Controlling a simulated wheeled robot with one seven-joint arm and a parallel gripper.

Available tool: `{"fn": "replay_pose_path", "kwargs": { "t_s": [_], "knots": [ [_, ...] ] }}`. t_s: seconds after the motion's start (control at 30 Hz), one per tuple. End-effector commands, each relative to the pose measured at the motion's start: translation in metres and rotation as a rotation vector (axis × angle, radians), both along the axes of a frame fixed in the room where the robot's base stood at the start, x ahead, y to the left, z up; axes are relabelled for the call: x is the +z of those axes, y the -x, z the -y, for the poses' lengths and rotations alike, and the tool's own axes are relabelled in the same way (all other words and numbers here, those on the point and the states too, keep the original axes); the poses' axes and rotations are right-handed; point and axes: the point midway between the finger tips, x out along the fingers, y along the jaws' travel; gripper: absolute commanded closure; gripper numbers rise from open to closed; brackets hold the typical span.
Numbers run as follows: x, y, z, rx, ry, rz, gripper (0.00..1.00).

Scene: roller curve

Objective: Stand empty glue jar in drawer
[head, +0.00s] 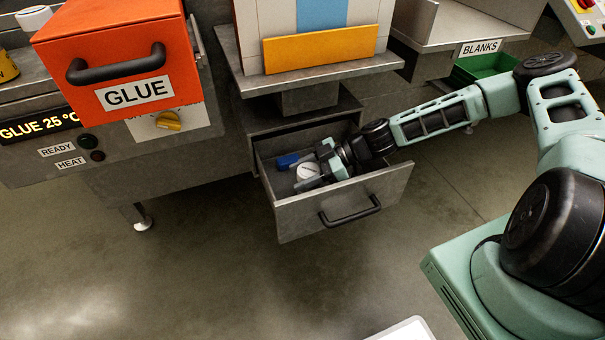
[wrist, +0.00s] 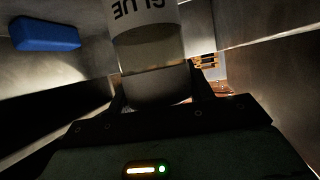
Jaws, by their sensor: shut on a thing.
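The glue jar (head: 307,171) shows its pale round top in the head view, inside the open drawer (head: 332,208). My gripper (head: 318,170) is inside the drawer and shut on the jar. In the wrist view the jar (wrist: 148,45) has a white label reading GLUE, upside down in the picture, above a clear lower part. My gripper (wrist: 155,95) has its fingers on either side of the jar's lower part. The jar looks about upright. I cannot tell whether its base touches the drawer floor.
A blue block (head: 287,161) lies in the drawer left of the jar; it also shows in the wrist view (wrist: 45,33). The drawer walls stand close around my gripper. An orange GLUE box (head: 120,60) is at left, a green BLANKS bin (head: 485,66) at right.

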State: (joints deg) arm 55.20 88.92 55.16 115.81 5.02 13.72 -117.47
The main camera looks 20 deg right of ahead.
Motion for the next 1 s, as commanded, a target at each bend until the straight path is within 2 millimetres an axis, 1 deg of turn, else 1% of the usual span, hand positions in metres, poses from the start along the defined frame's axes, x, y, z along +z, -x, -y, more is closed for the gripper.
{"fn": "replay_pose_path", "kwargs": {
  "t_s": [0.13, 0.27, 0.3, 0.33, 0.37, 0.63, 0.73, 0.87, 1.0],
  "knots": [
    [0.001, 0.0, 0.0, 0.0, 0.0, 0.0, 0.71],
    [-0.003, 0.0, 0.0, 0.0, -0.001, -0.001, 0.71],
    [-0.002, 0.0, 0.0, 0.0, 0.0, -0.001, 0.4],
    [-0.002, 0.0, 0.0, 0.0, 0.0, -0.001, 0.32],
    [-0.002, 0.0, 0.0, 0.0, 0.0, -0.001, 0.27],
    [-0.001, 0.0, 0.0, 0.0, 0.0, -0.001, 0.27],
    [0.004, 0.0, 0.0, 0.0, 0.0, 0.0, 0.27],
    [0.01, 0.003, 0.018, -0.003, 0.0, 0.001, 0.27],
    [0.023, 0.008, 0.045, -0.004, 0.002, 0.002, 0.27]
  ]
}}
